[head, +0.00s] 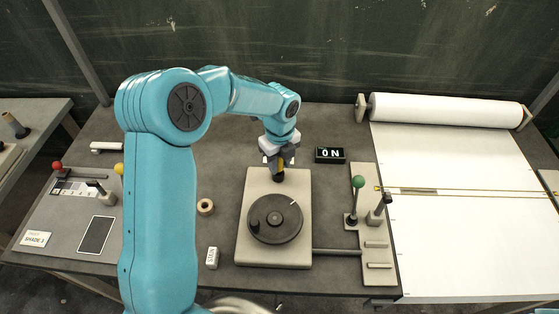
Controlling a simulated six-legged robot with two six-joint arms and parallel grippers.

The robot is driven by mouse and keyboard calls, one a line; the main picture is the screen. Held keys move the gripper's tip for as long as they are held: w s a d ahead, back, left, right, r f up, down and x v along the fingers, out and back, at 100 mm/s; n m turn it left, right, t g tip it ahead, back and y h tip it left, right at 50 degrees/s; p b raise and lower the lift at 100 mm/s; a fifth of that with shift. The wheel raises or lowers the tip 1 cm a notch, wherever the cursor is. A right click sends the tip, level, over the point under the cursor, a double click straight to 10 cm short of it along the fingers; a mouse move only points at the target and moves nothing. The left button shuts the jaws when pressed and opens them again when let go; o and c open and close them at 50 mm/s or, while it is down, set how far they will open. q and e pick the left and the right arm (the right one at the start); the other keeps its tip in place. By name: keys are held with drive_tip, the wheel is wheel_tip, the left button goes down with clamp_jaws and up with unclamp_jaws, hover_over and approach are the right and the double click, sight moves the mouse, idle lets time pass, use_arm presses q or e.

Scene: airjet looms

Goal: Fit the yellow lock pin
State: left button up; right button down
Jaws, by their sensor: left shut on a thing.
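My left arm reaches over the table, and its gripper (279,160) points down above the far end of the beige base plate (246,246). The gripper is shut on the yellow lock pin (282,162), of which only a small part shows between the dark fingers. A dark round socket (278,176) is directly below the pin; I cannot tell whether the pin's tip is in it or above it. A black handwheel (275,220) with a knob and a white mark lies on the same plate, nearer to me. My right gripper is not in view.
A lit "ON" sign (330,155) stands right of the gripper. Farther right are a green-knobbed lever (357,183), a dark-topped lever (379,208) and a white cloth roll (445,110). A tan ring (205,207) and a "STAIN" tag (212,257) lie left of the plate.

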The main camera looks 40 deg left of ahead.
use_arm(q)
drive_tip(key=shift+f+b, duration=0.75)
drive_tip(key=shift+f, duration=0.4)
drive_tip(key=o, duration=1.1)
drive_tip(key=shift+o, duration=0.2)
drive_tip(key=shift+r, duration=0.1)
wheel_tip(320, 180, up, 16)
drive_tip(key=shift+b, duration=0.45)
drive_tip(key=shift+r, duration=0.1)
drive_tip(key=shift+d, duration=0.1)
